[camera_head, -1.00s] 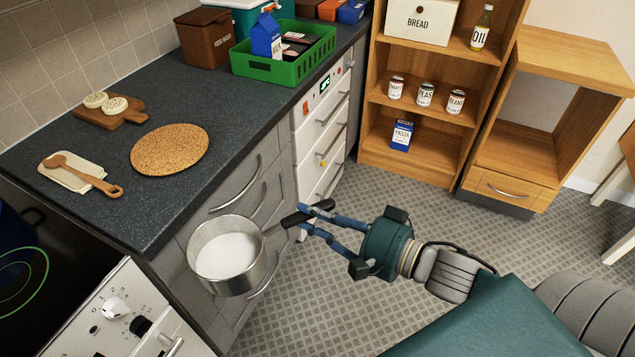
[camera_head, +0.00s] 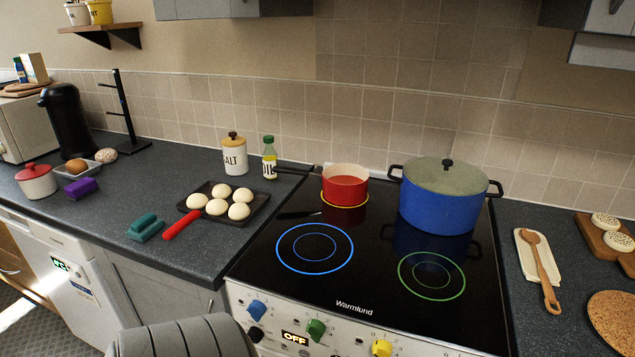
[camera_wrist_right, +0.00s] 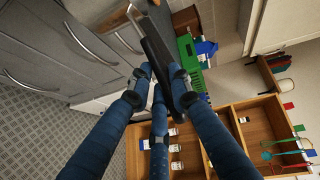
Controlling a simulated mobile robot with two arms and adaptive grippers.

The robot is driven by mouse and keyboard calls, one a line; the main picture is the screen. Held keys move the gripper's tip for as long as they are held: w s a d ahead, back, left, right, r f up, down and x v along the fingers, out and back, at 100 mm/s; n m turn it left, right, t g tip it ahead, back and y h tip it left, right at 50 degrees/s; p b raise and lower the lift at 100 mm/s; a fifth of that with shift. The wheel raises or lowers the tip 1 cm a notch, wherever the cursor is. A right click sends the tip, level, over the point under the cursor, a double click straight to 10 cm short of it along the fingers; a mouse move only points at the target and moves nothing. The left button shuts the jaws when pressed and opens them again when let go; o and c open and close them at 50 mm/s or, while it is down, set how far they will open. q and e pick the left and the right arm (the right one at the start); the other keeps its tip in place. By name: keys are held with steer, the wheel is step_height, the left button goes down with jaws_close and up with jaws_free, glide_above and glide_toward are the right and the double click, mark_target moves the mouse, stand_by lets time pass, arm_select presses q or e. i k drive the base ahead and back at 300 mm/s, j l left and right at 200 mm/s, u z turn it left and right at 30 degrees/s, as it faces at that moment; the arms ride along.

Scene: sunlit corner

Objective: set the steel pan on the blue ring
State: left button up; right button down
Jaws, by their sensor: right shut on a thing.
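The blue ring (camera_head: 315,248) is a bare outlined burner at the front left of the black hob in the head view. The steel pan is outside the head view. In the right wrist view its dark handle (camera_wrist_right: 158,48) runs between the blue fingers of my right gripper (camera_wrist_right: 163,82), which is shut on it. The pan's bowl is mostly out of that view, so its contents and tilt cannot be seen now. My left gripper is in neither view.
A red pot (camera_head: 345,187) stands on the yellow ring behind the blue one. A large lidded blue pot (camera_head: 445,205) stands at the back right. The green ring (camera_head: 432,276) is bare. A tray of buns (camera_head: 225,203) with a red handle lies left of the hob.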

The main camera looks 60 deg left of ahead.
mark_target(304, 266)
steer(key=k+j, duration=0.25)
steer(key=j, duration=0.2)
steer(key=k+j+u, duration=0.15)
steer(key=k+j, duration=0.15)
steer(key=j, duration=0.15)
steer(key=k+j, duration=0.25)
steer(key=j, duration=0.2)
steer(key=k+j+u, duration=0.1)
steer(key=k+j, duration=0.15)
steer(key=j, duration=0.2)
steer(key=k+j, duration=0.2)
steer(key=j, duration=0.3)
steer(key=k+j+u, duration=0.15)
steer(key=j, duration=0.35)
steer(key=k+j, duration=0.3)
steer(key=j, duration=0.2)
steer(key=k+j+u, duration=0.1)
steer(key=j, duration=0.4)
steer(key=k, duration=0.1)
